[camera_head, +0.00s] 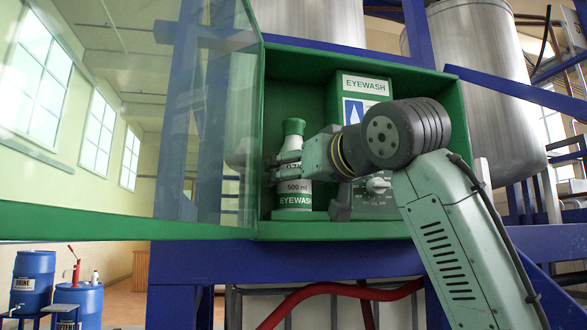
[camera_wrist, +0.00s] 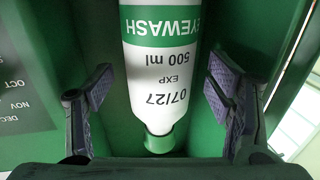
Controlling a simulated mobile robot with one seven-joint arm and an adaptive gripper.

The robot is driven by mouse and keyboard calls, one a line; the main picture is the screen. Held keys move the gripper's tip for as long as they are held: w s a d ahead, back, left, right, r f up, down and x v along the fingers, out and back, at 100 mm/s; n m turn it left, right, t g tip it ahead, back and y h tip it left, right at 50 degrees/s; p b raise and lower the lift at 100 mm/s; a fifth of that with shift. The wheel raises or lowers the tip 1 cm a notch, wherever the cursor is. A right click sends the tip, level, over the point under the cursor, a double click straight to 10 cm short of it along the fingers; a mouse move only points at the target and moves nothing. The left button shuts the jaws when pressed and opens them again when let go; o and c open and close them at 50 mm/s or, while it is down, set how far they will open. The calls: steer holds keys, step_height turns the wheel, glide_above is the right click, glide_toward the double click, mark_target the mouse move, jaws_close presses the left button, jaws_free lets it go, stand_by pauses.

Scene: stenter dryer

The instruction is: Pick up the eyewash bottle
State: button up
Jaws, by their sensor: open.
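The eyewash bottle (camera_head: 294,196) is white with green bands and a green cap, and it stands upright in the open green cabinet (camera_head: 355,230). My gripper (camera_head: 284,170) reaches in from the right, level with the bottle's upper body and partly covering it. In the wrist view the bottle (camera_wrist: 163,75) shows upside down between the two fingers (camera_wrist: 160,105). The fingers are open, with a visible gap on each side of the bottle. The bottle's base is cut off in the wrist view.
The cabinet's clear door (camera_head: 130,110) is swung open to the left. Blue beams (camera_head: 290,262) and a red hose (camera_head: 340,290) run below. Blue drums (camera_head: 33,282) stand at lower left.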

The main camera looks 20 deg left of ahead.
steer(key=shift+w+a, duration=0.25)
steer(key=shift+a, duration=0.05)
steer(key=shift+c, duration=0.3)
jaws_close()
stand_by(0.6)
